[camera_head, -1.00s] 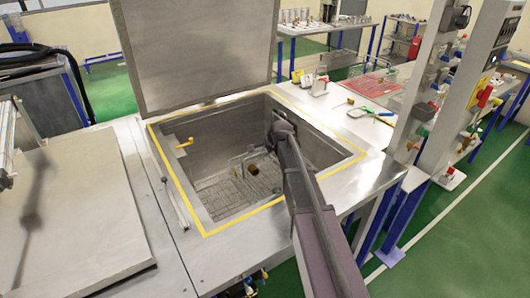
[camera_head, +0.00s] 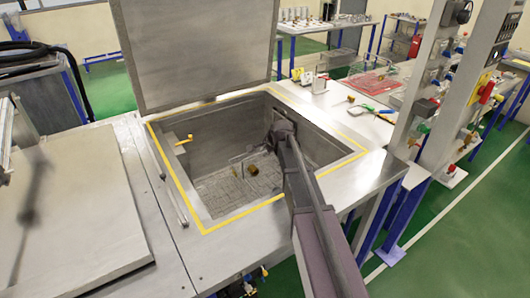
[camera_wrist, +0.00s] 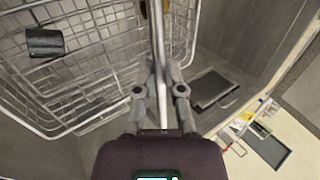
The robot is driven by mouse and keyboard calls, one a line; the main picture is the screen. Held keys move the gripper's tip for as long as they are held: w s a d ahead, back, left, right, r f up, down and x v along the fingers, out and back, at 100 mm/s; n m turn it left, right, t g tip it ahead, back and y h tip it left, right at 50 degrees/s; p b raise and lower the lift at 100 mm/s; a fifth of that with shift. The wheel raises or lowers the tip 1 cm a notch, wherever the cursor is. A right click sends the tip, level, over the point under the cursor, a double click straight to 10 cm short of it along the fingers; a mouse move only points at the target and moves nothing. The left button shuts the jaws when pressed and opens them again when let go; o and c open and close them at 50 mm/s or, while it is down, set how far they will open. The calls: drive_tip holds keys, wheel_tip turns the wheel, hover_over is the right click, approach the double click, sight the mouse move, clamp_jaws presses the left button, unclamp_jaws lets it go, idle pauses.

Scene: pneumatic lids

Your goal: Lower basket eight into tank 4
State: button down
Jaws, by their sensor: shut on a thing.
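The open tank (camera_head: 210,150) has grey walls and a yellow line around its rim. Its number cannot be read. The wire basket (camera_head: 225,195) is down inside the tank, low near the floor; whether it touches the floor cannot be told. A brass-coloured part (camera_head: 252,170) lies in it. In the wrist view the basket (camera_wrist: 95,45) fills the upper left, with a dark cylindrical part (camera_wrist: 45,42) in it. My gripper (camera_wrist: 161,72) is shut on the basket's upright metal bar. In the head view my arm reaches into the tank and hides the gripper.
The tank's grey lid (camera_head: 195,50) stands raised behind the opening. A closed lid (camera_head: 75,210) covers the station at left. Small tools (camera_head: 370,110) lie on the bench at right. A grey post (camera_head: 430,100) with valves stands at the right.

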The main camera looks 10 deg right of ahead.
drive_tip(key=shift+f, duration=0.25)
idle(0.4)
drive_tip(key=c, duration=0.7)
unclamp_jaws()
drive_tip(key=shift+o, duration=0.2)
drive_tip(key=shift+r, duration=0.15)
wheel_tip(320, 180, up, 29)
drive_tip(key=p, duration=2.9)
drive_tip(key=shift+g, duration=0.4)
drive_tip(key=shift+r, duration=0.1)
